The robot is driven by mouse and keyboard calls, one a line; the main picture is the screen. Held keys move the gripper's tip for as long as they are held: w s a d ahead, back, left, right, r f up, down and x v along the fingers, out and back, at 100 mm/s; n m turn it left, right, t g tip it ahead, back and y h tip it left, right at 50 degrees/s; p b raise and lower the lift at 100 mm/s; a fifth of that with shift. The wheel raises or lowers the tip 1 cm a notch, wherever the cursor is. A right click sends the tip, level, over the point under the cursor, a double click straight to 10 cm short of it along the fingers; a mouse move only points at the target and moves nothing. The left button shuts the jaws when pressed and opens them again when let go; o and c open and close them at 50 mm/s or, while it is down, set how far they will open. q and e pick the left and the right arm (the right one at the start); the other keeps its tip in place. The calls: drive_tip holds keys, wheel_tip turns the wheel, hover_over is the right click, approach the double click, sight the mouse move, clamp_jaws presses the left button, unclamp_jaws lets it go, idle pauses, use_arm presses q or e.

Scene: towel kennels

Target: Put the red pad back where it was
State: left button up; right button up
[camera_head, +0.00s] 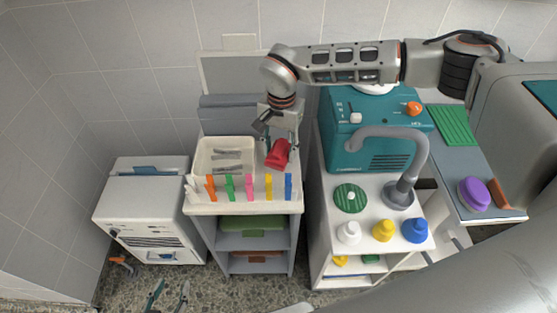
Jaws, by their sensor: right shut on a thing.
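The red pad (278,154) is held above the right end of the white-topped trolley, just right of the cream tray. My right gripper (280,146) is shut on it, reaching down from the arm that comes in from the right. The pad looks tilted, and parts of it are hidden by the fingers. I cannot tell whether its lower edge touches the trolley top. My left gripper is not in view.
The cream tray (207,160) holds grey tools. Several coloured clips, including a pink one (249,187), line the trolley's front edge. A teal machine (343,150), a grey tap (419,165) and bottles (383,230) stand right. A white cabinet (140,215) stands left.

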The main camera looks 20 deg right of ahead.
sight(279, 159)
wheel_tip(279, 159, down, 4)
drive_tip(key=shift+r, duration=0.25)
drive_tip(key=shift+f, duration=0.4)
drive_tip(key=shift+f, duration=0.1)
drive_tip(key=o, duration=1.1)
